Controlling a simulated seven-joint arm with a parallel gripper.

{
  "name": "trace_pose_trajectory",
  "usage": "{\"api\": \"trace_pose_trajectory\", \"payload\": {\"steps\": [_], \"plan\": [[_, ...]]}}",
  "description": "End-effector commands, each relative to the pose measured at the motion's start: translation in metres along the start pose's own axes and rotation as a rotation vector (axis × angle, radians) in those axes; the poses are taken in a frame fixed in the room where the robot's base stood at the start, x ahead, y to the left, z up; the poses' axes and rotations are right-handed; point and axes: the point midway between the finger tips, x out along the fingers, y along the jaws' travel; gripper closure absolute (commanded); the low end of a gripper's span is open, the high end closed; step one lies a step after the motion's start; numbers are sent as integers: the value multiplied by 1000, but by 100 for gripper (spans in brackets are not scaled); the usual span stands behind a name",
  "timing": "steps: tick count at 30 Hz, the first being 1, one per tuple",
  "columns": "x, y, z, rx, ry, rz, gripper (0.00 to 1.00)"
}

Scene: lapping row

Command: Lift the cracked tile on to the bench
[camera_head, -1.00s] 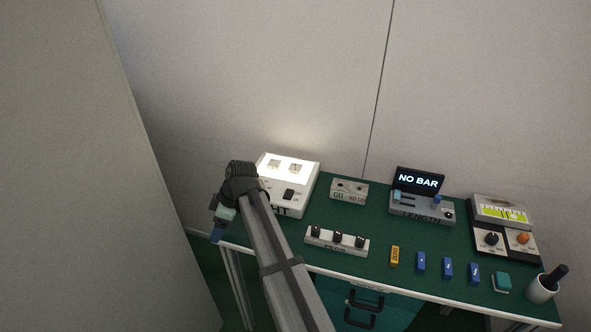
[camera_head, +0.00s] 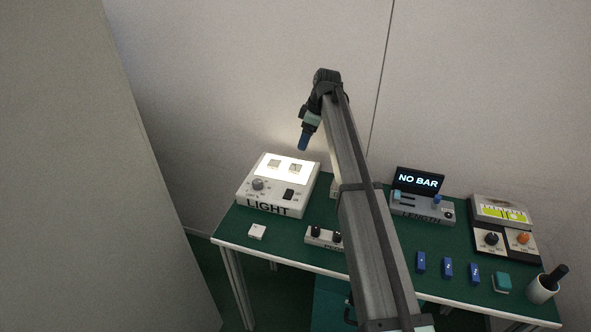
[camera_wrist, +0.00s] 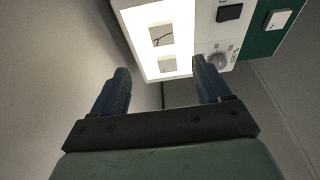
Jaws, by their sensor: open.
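Two small square tiles lie on the lit top of the white light box (camera_head: 277,211). In the wrist view, the upper tile (camera_wrist: 161,35) has a dark branching crack line; the lower tile (camera_wrist: 168,65) shows no clear line. They also show in the head view as the right tile (camera_head: 295,169) and the left tile (camera_head: 274,164). My gripper (camera_head: 303,146) hangs above the light box, pointing down. In the wrist view, its two blue fingers (camera_wrist: 160,84) are apart, with nothing between them. The green bench (camera_head: 225,228) carries the light box at its left end.
A small white square block (camera_head: 257,231) lies in front of the light box, with bare bench around it. A plug rack (camera_head: 318,239) is partly behind my arm. The length gauge (camera_head: 424,209), blue blocks (camera_head: 447,268) and a cup (camera_head: 541,289) stand farther right.

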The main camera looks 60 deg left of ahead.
Motion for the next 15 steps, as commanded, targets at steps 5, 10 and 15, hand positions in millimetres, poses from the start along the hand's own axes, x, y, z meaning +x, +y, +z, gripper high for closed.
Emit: {"api": "trace_pose_trajectory", "payload": {"steps": [5,10,15], "plan": [[30,-1,0,-1,-1,-3,23],[58,-1,0,-1,0,-3,23],[72,-1,0,-1,1,0,23]]}}
